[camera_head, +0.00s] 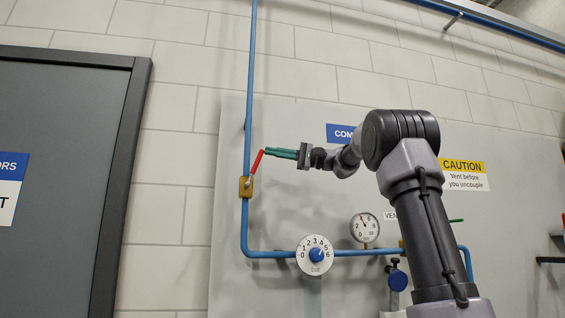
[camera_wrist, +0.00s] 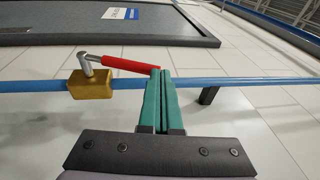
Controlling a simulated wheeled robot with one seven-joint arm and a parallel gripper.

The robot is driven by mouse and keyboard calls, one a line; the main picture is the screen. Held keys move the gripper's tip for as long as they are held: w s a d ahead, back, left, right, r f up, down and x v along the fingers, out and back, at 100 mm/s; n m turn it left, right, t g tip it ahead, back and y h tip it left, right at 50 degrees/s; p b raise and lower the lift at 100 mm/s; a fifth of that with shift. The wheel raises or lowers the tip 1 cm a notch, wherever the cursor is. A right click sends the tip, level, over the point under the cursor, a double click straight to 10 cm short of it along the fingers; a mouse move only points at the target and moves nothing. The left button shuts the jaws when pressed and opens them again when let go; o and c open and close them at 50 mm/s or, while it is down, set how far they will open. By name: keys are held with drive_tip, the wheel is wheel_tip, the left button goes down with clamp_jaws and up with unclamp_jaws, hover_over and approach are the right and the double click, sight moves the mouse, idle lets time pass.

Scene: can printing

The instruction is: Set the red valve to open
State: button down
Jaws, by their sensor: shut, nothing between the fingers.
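The red valve handle (camera_head: 257,161) slants up and to the right from its brass valve body (camera_head: 246,187) on the vertical blue pipe (camera_head: 247,220). In the wrist view the red handle (camera_wrist: 130,64) runs from a metal stem above the brass body (camera_wrist: 90,85), at a slight angle to the blue pipe (camera_wrist: 230,82). My gripper (camera_head: 266,151) has its green fingers together, with nothing between them. In the wrist view the fingertips (camera_wrist: 161,72) are right at the free end of the handle; I cannot tell whether they touch it.
A white dial with a blue knob (camera_head: 316,254) and a pressure gauge (camera_head: 364,227) are on the lower pipe. A blue round handle (camera_head: 397,280) sits near my arm. A grey door (camera_head: 55,180) is at the left. A black bracket (camera_wrist: 209,95) is beside the pipe.

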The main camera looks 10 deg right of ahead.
drive_tip(key=shift+a+r+n+g+h, duration=0.1)
drive_tip(key=shift+a+r+h, duration=0.3)
drive_tip(key=shift+a, duration=0.35)
drive_tip(key=shift+a+r+n+g+h, duration=0.1)
drive_tip(key=shift+a+r+h, duration=0.2)
drive_tip(key=shift+a+h, duration=0.35)
drive_tip(key=shift+a+r+n+g+h, duration=0.1)
drive_tip(key=shift+a+r+h, duration=0.25)
drive_tip(key=shift+a, duration=0.45)
